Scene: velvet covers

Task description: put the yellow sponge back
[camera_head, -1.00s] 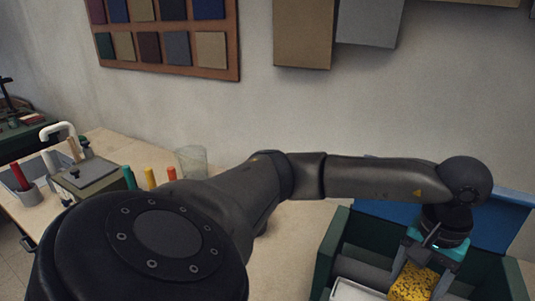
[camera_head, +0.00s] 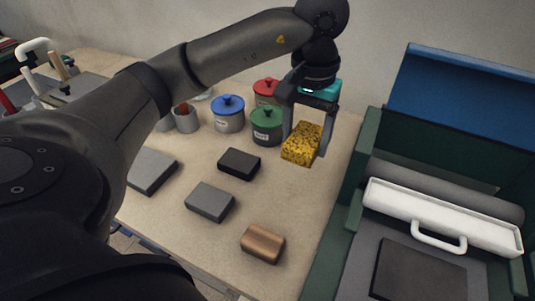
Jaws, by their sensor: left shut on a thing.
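The yellow sponge (camera_head: 301,146), speckled with dark spots, is between the fingers of my left gripper (camera_head: 308,140). The gripper is shut on it and points down over the bench, between the green-lidded jar and the green box. I cannot tell whether the sponge touches the bench top. My right gripper is not in view.
Jars with blue (camera_head: 228,113), green (camera_head: 267,126) and red (camera_head: 266,90) lids stand left of the sponge. Black (camera_head: 239,163), grey (camera_head: 210,201) and copper (camera_head: 263,243) blocks lie in front. An open green box (camera_head: 340,215) with a blue lid (camera_head: 460,100) holds a white handled piece (camera_head: 440,215).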

